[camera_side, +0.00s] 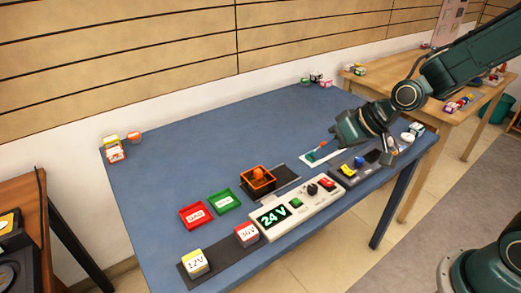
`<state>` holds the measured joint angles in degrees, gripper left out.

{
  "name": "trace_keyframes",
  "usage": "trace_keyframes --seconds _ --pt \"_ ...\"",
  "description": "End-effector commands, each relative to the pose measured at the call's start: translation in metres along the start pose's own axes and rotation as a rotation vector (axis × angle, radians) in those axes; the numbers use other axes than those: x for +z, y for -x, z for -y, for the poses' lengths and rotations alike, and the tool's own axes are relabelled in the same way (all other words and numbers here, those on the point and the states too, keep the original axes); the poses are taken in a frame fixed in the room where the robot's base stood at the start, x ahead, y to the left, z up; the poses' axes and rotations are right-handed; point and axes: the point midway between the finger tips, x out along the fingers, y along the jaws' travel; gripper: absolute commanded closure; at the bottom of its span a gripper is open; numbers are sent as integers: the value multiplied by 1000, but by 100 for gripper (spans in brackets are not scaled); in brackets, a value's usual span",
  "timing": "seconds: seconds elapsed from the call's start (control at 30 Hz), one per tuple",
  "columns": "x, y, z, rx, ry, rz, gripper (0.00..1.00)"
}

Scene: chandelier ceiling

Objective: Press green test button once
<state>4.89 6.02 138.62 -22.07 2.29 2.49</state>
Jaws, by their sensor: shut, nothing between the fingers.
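A pale control unit (290,219) stands near the table's front edge, with a lit display (271,216) reading 24 V. A small green button (296,202) sits on its top, right of the display. A black knob (312,189) and a red switch (326,184) are further right. My gripper (388,157) is shut and empty at the right side of the table, well to the right of the green button and apart from it. My arm reaches in from the upper right. The fingertips are small and partly hard to make out.
A dark panel with a blue knob (359,161) lies below my wrist. An orange-black box (258,181), a red tray (195,216) and a green tray (224,201) stand left. Blocks marked 12V (195,264) and 36V (247,234) sit in front.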

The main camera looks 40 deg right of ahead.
Motion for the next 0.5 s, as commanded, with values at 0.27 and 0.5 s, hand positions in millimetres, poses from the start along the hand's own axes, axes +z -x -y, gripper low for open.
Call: trace_keyframes --seconds 0.27,0.5 --pt "-1 -43 -7 -61 -86 -26 100" --pt "-1 -69 -12 -98 -153 -54 100"
